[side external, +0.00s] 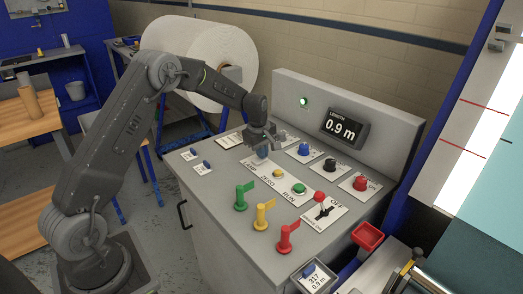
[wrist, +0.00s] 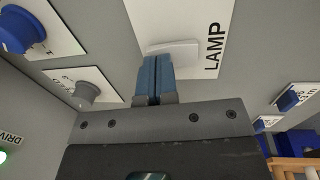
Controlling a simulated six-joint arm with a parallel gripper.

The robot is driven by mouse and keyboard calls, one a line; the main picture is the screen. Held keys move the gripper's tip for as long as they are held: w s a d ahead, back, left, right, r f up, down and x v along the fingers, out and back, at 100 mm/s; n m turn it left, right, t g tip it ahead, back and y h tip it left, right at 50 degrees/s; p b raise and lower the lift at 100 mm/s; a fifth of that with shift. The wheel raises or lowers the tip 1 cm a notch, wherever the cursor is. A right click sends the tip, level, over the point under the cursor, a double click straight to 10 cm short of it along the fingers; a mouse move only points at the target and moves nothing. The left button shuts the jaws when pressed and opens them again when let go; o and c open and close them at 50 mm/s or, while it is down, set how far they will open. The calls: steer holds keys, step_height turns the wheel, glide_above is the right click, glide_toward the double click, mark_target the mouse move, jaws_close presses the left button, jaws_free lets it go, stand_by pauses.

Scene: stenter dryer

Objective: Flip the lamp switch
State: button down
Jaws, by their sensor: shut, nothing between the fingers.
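The lamp switch (wrist: 180,47) is a white rocker on a white plate lettered LAMP (wrist: 214,44), at the top middle of the wrist view. My gripper (wrist: 154,76) has its blue fingertips together with nothing between them. The tips are right at the near edge of the rocker and overlap it in the picture; I cannot tell whether they touch it. The switch is hidden there.
A grey knob (wrist: 87,94) and a blue knob (wrist: 18,28) stand left of my fingers in the wrist view. Small blue switches (wrist: 289,100) are at right. Yellow (side external: 278,174) and green (side external: 298,188) buttons and coloured flag handles (side external: 264,214) lie nearer the console front.

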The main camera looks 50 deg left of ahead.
mark_target(254, 162)
steer(key=shift+f, duration=0.25)
steer(key=shift+s+r, duration=0.15)
steer(key=shift+s, duration=0.6)
steer(key=shift+r, duration=0.15)
step_height(254, 162, up, 14)
steer(key=s, duration=0.1)
steer(key=shift+s, duration=0.35)
